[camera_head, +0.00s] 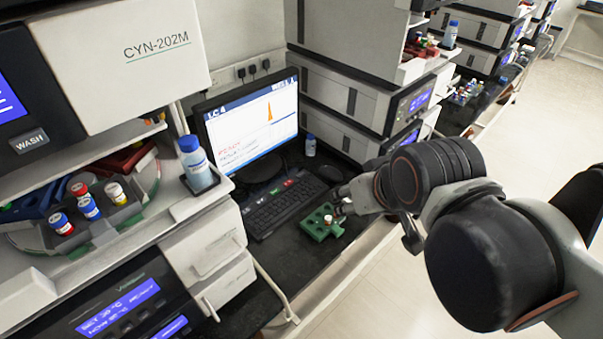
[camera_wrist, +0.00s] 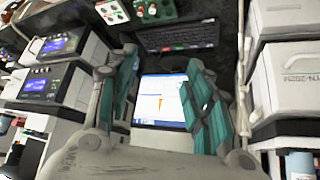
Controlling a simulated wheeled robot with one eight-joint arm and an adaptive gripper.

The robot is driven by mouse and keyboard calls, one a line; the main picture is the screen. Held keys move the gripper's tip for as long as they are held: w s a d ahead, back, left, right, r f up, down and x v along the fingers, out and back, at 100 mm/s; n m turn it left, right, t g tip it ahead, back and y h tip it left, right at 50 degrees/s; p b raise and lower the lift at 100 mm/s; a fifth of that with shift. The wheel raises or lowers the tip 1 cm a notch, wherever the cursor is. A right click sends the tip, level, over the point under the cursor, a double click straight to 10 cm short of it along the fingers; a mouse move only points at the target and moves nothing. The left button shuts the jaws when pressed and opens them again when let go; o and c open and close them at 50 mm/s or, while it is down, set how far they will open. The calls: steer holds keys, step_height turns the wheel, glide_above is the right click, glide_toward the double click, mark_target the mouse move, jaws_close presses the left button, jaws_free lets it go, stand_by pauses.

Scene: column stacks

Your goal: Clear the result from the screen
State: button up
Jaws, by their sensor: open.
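The screen (camera_head: 250,125) stands on the dark bench in the head view, lit, labelled "LC 4", with an orange peak and red text lines. It also shows in the wrist view (camera_wrist: 162,103), between my fingers and beyond them. The keyboard (camera_head: 285,203) lies in front of the screen, with a few coloured keys; it shows at the top of the wrist view (camera_wrist: 180,36). My gripper (camera_wrist: 165,85) is open and empty, its teal-padded fingers spread apart. In the head view it is partly hidden by my own arm, right of the keyboard near the bench's front edge.
A green rack (camera_head: 320,222) sits right of the keyboard near the bench edge. A mouse (camera_head: 330,173) and a small bottle (camera_head: 310,145) are beyond it. A blue-capped bottle (camera_head: 196,163) stands on the instrument at left. Tall instrument stacks flank the screen. The floor at right is clear.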

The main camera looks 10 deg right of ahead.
steer(key=shift+c, duration=0.3)
jaws_close()
stand_by(1.1)
